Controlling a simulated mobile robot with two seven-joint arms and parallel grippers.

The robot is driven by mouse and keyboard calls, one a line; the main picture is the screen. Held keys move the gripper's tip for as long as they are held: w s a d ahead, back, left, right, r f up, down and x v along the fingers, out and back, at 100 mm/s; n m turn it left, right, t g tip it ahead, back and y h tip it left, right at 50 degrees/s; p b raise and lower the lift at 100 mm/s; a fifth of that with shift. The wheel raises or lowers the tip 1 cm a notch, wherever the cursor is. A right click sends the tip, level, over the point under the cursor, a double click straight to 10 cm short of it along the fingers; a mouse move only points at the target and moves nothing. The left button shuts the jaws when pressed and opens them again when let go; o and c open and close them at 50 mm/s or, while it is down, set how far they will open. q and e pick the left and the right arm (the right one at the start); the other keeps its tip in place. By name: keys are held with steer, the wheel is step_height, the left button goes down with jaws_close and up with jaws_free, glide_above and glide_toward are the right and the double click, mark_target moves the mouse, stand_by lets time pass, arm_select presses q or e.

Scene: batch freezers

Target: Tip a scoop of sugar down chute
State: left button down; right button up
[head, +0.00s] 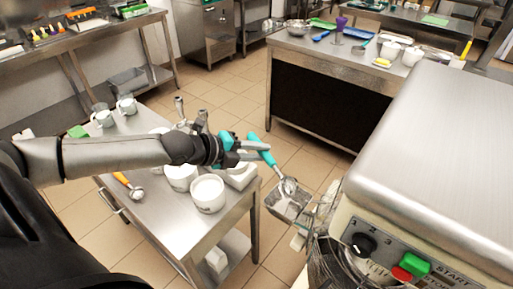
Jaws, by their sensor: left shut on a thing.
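My left gripper (242,151) reaches in from the left and is shut on the teal handle of a scoop (262,150). The scoop's metal bowl points down to the right and is over or in the mouth of the chute (284,209). Whether the bowl touches the chute cannot be told. Pale matter shows around the bowl, but how much sugar is in it is unclear. The chute is on the left side of the batch freezer (440,140). White tubs (208,194) stand on the steel cart below my arm. My right gripper is not in view.
The steel cart (180,232) also holds an orange-handled scoop (128,185) and white mugs (103,119). The freezer's front has a black knob, a green button (415,264) and a red button. A steel counter (330,55) with bowls and utensils stands behind. Tiled floor lies between.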

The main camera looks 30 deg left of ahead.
arm_select(q)
steer(key=g+y+p, duration=0.1)
steer(key=p, duration=0.1)
steer(key=w+r+g+y+p, duration=0.1)
steer(key=g+p, duration=0.1)
steer(key=d+r+g+y+p, duration=0.1)
steer(key=g+p, duration=0.1)
steer(key=shift+w, duration=0.2)
steer(key=g+p, duration=0.1)
steer(key=g+y+p, duration=0.1)
steer(key=p, duration=0.1)
steer(key=w+g+y+p, duration=0.1)
steer(key=p, duration=0.1)
steer(key=shift+d+r+m, duration=0.15)
steer(key=shift+d+m, duration=0.1)
steer(key=shift+m, duration=0.05)
steer(key=shift+w+d+r+g+y+p, duration=0.15)
steer(key=shift+r+g+y+p, duration=0.5)
steer(key=shift+r+g, duration=0.45)
steer(key=shift+f, duration=0.15)
